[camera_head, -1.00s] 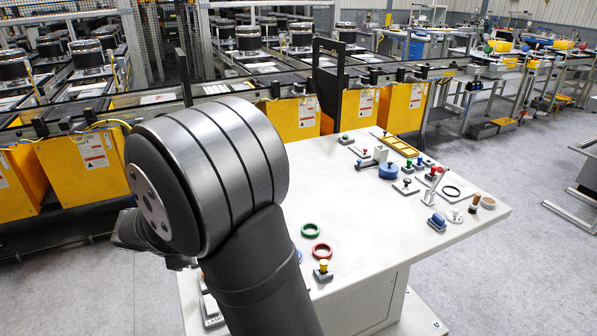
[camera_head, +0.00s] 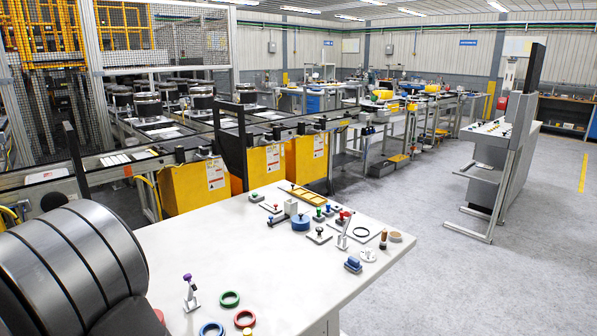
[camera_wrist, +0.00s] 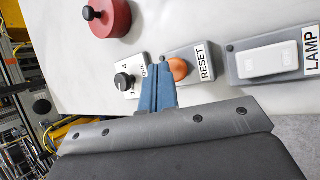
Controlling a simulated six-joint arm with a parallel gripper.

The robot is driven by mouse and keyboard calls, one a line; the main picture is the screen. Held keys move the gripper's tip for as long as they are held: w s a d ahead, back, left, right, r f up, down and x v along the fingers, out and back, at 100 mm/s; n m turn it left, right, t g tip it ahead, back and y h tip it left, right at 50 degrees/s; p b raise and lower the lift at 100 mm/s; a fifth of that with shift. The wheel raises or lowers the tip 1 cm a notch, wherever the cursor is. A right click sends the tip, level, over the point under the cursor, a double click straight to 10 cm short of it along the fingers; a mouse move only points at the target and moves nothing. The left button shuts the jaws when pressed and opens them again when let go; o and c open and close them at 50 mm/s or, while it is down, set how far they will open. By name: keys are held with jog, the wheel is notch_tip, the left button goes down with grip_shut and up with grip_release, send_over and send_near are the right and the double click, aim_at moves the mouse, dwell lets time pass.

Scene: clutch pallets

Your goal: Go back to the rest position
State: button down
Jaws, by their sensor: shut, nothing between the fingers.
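My gripper (camera_wrist: 157,84) shows in the wrist view with its blue fingers together and nothing between them. Its tips are in front of the panel, beside the orange button of the RESET box (camera_wrist: 204,60). Whether they touch it, I cannot tell. In the head view only the thick grey joint of my arm shows, at the lower left; the gripper is out of that picture.

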notch_tip(320, 180, up, 7)
notch_tip(320, 180, down, 8)
jog(key=shift+r, duration=0.2)
notch_tip(320, 180, up, 10)
jog(key=w+d+r+m+g, duration=0.1)
jog(key=d+r+m+g, duration=0.2)
jog(key=d+m, duration=0.5)
jog(key=w+d+r+m+g+y, duration=0.1)
jog(key=d+r+m+g, duration=0.2)
jog(key=d+m, duration=0.5)
jog(key=shift+d+r+g, duration=0.35)
jog(key=shift+d+g, duration=0.35)
jog(key=shift+d, duration=0.2)
jog(key=shift+w, duration=0.1)
dwell(1.3)
